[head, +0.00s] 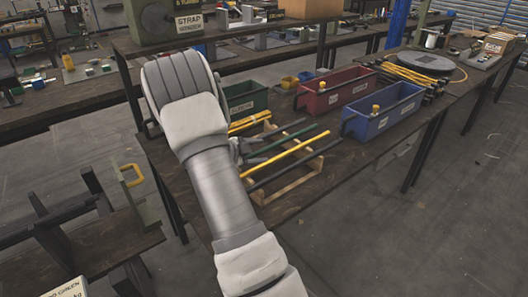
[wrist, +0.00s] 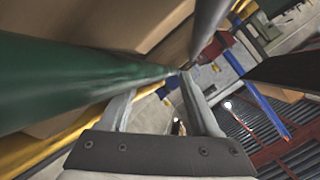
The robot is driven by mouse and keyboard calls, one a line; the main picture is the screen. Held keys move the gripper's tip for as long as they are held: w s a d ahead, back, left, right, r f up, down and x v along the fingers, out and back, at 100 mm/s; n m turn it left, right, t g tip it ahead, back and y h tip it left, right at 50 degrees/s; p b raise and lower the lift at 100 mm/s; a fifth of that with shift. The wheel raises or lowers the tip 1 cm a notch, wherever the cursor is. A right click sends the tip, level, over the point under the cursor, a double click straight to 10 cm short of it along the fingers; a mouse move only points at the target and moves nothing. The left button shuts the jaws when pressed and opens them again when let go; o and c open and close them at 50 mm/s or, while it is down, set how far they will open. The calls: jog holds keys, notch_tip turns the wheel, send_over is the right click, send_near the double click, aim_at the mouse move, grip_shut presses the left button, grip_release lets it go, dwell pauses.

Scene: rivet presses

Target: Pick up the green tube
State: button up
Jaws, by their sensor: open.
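The green tube (head: 288,136) lies across a wooden rack (head: 309,173) on the workbench in the head view. In the wrist view the green tube (wrist: 75,88) fills the left side, very close to the camera, and runs towards the fingertips. My gripper (wrist: 158,84) is open beside the tube's far part. I cannot tell whether the tube is between the fingers or touching them. In the head view my gripper (head: 243,150) is mostly hidden behind my arm, near the left ends of the tubes.
A yellow tube (head: 290,157) and a dark tube (head: 291,166) lie beside the green one. A grey tube (wrist: 206,26) is close above the fingertips in the wrist view. Green (head: 245,91), red (head: 333,98) and blue (head: 388,116) bins stand behind and right.

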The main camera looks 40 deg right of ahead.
grip_shut()
dwell(1.3)
